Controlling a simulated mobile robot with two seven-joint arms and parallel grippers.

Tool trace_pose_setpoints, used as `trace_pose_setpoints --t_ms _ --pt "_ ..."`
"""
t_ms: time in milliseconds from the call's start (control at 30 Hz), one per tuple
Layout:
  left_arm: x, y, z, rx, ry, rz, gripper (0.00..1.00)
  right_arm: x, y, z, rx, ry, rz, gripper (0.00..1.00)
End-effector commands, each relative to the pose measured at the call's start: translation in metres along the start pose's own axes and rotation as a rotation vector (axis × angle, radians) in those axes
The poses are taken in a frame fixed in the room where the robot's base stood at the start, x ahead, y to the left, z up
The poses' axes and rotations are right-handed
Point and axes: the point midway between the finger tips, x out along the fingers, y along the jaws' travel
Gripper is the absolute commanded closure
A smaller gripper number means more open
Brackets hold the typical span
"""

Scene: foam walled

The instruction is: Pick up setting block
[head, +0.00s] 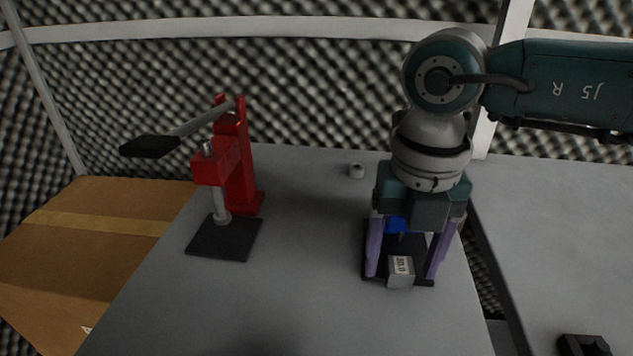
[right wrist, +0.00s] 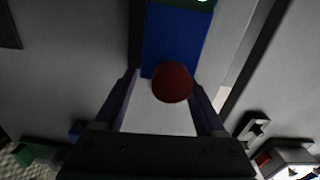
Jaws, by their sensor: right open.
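The setting block appears to be the small grey block with a printed white label (head: 400,273) on the table, at the front edge of a black base plate (head: 412,249). My right gripper (head: 402,277) points down over the plate, its two purple fingers apart on either side of the block. I cannot tell whether they touch it. A blue part (head: 397,224) shows behind the block, between the fingers. In the right wrist view the open fingers (right wrist: 163,105) flank a red round part (right wrist: 172,82), with a blue part (right wrist: 178,38) beyond. My left gripper is not in view.
A red lever press (head: 236,160) with a black base stands on the left of the grey table (head: 310,250). A small grey ring-like part (head: 356,171) lies near the back. A cardboard box (head: 95,230) is at left. A dark object (head: 583,345) is at lower right.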

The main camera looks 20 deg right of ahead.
Motion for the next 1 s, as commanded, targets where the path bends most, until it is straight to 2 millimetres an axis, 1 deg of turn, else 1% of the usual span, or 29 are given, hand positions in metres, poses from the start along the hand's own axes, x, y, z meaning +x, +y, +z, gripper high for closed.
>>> trace_pose_setpoints --t_ms 33,67,600,700,1000 --pt "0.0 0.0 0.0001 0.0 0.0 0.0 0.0 -0.0002 0.0 0.0 0.0 0.0 0.0 0.28" --pt "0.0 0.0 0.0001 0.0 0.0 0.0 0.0 -0.0003 0.0 0.0 0.0 0.0 0.0 0.3" --pt "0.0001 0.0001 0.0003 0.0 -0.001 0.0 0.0 -0.0006 0.0 0.0001 0.0 0.0 0.0 0.91" --pt "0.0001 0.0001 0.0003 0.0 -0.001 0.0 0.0 -0.0007 0.0 0.0001 0.0 0.0 0.0 1.0" --pt "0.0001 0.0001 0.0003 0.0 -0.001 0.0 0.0 -0.001 0.0002 0.0003 0.0 -0.001 0.001 1.0"
